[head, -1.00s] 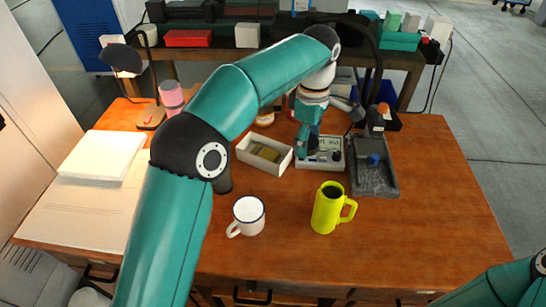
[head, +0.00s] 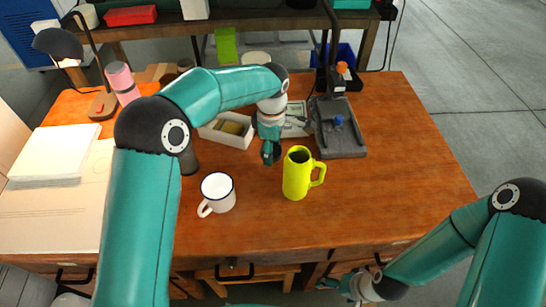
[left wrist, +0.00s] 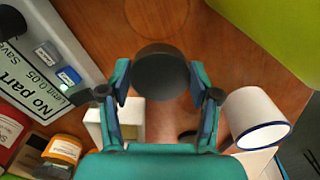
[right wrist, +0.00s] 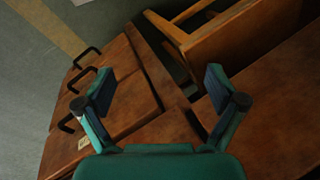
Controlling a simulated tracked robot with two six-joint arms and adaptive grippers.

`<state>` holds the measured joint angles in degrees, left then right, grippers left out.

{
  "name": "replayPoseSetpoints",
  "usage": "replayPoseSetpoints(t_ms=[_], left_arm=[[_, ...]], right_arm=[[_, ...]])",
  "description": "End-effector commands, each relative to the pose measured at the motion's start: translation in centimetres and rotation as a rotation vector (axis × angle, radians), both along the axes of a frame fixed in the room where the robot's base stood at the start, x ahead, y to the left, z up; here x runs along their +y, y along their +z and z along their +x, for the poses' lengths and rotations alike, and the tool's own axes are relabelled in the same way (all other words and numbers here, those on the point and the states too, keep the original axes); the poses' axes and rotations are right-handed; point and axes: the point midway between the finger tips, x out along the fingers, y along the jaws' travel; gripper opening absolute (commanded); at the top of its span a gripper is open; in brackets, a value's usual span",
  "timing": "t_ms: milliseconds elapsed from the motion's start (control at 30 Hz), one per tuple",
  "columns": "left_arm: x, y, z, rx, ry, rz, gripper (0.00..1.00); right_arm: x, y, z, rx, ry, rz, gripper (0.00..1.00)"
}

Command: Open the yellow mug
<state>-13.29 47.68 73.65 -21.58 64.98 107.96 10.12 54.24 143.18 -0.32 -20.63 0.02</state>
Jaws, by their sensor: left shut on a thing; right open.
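The yellow mug (head: 297,175) stands upright on the wooden table, handle to the right, and its top looks open and dark inside. Its side fills the upper right corner of the left wrist view (left wrist: 290,35). My left gripper (head: 270,152) is just left of the mug's top and apart from it. It is shut on a dark round lid-like piece (left wrist: 160,72), which shows between its fingers in the left wrist view. My right gripper (head: 340,287) is open and empty in front of the table's drawers; its spread fingers show in the right wrist view (right wrist: 160,90).
A white enamel mug (head: 217,193) stands left of the yellow mug. Behind are a white open box (head: 225,132), a panel with printed text (head: 296,118) and a grey tray (head: 340,130). Papers (head: 60,155) lie at left. The table's right front is clear.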

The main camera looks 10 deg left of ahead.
Motion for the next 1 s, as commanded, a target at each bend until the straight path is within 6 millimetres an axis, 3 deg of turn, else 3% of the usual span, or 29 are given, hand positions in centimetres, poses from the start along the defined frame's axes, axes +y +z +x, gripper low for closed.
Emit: replayPoseSetpoints(t_ms=[233, 600, 633, 700, 800, 1000], left_arm=[[0.1, -3.4, -0.1, 0.003, 0.002, 0.000, 0.20], [0.1, -4.0, 0.0, 0.001, 0.001, 0.000, 0.20], [0.1, -4.0, 0.0, 0.001, 0.001, 0.000, 0.64], [0.1, -3.9, 0.0, 0.001, 0.001, 0.000, 0.75], [0.1, -3.9, 0.0, 0.001, 0.001, 0.000, 0.87], [0.1, -3.9, 0.0, 0.001, 0.001, 0.000, 0.87]], right_arm=[[0.0, 0.0, 0.0, 0.000, 0.000, 0.000, 0.94], [0.0, -0.2, 0.0, 0.000, 0.000, 0.000, 0.94], [0.0, -0.2, 0.0, 0.000, 0.000, 0.000, 0.94], [0.0, -0.1, 0.0, 0.000, 0.000, 0.000, 0.94], [0.0, -0.1, 0.0, 0.000, 0.000, 0.000, 0.94], [0.0, -0.1, 0.0, 0.000, 0.000, 0.000, 0.94]])
